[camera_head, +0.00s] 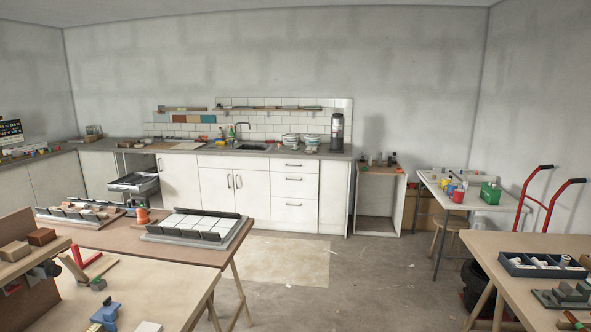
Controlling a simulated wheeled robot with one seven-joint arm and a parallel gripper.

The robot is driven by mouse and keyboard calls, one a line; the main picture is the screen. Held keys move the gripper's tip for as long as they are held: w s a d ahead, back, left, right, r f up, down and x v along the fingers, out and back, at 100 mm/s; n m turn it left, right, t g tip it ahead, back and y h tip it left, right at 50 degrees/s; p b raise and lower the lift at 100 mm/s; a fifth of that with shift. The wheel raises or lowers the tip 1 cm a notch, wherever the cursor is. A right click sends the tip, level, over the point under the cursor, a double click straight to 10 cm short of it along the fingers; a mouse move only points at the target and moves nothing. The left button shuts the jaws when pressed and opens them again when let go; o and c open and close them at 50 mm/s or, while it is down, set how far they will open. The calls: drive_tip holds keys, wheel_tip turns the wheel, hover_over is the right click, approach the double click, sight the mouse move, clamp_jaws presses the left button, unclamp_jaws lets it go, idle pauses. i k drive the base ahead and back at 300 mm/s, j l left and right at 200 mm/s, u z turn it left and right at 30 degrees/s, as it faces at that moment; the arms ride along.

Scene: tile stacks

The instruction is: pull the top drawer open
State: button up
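The top drawer (305,168) is the uppermost of three white drawer fronts in the counter unit along the back wall. It looks shut, its front flush with the drawers below. It has a thin dark bar handle (293,164). The middle drawer (305,187) and bottom drawer (305,212) below it also look shut. The drawers are far off, across the room. My gripper is not in view.
A workbench with a rack of tiles (195,225) stands at front left. Another bench (510,245) with a dark parts tray (542,265) is at front right. Open floor (330,285) lies between them, leading to the drawers. A red hand truck (530,195) stands at right.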

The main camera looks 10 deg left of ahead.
sight(297, 160)
drive_tip(key=i, duration=2.15)
drive_tip(key=i+l, duration=0.15)
drive_tip(key=i, duration=1.95)
drive_tip(key=i+j+u, duration=0.2)
drive_tip(key=i+u, duration=0.2)
drive_tip(key=i, duration=0.15)
drive_tip(key=i+u, duration=0.45)
drive_tip(key=i, duration=0.15)
drive_tip(key=i+l+u, duration=0.25)
drive_tip(key=i+u, duration=0.15)
drive_tip(key=i, duration=0.15)
drive_tip(key=i+j, duration=0.15)
drive_tip(key=i, duration=0.25)
drive_tip(key=i+j+z, duration=0.15)
drive_tip(key=i, duration=0.25)
drive_tip(key=i+j, duration=0.2)
drive_tip(key=i, duration=0.2)
drive_tip(key=i+j+z, duration=0.65)
drive_tip(key=i+j, duration=0.15)
drive_tip(key=j, duration=0.1)
